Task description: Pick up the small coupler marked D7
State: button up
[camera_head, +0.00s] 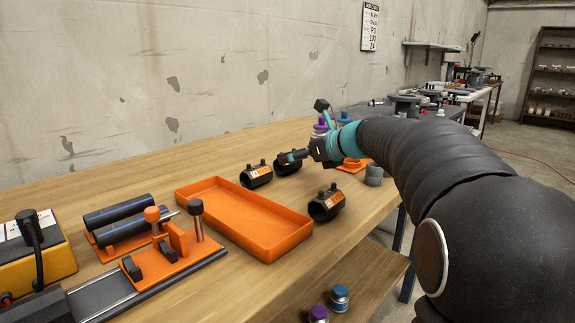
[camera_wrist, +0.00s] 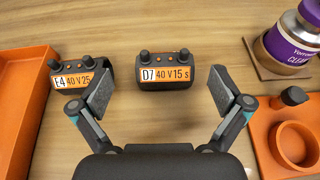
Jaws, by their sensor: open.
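The D7 coupler (camera_wrist: 167,72) is a small black part with an orange and white label reading "D7 40 V 15 s" and two knobs on top. It stands on the wooden bench, ahead of my gripper (camera_wrist: 163,94) and between the lines of its two fingers. In the head view it appears to be the farther coupler (camera_head: 287,164), close by my gripper (camera_head: 305,153). My gripper is open and empty. Its left finger overlaps the right edge of the E4 coupler (camera_wrist: 82,80) in the wrist view; I cannot tell whether they touch.
An orange tray (camera_head: 246,238) lies left of the couplers and looks empty. A third black coupler (camera_head: 326,204) stands nearer the bench front. To the right are an orange fixture (camera_wrist: 262,128) and a purple-labelled "CLEAN" container (camera_wrist: 290,40). A pipe clamp (camera_head: 172,258) stands at the left.

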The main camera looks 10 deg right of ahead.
jog(key=x, duration=0.4)
jog(key=shift+w+d+f, duration=0.1)
jog(key=shift+w+d, duration=0.05)
jog(key=shift+w, duration=0.1)
jog(key=c, duration=1.2)
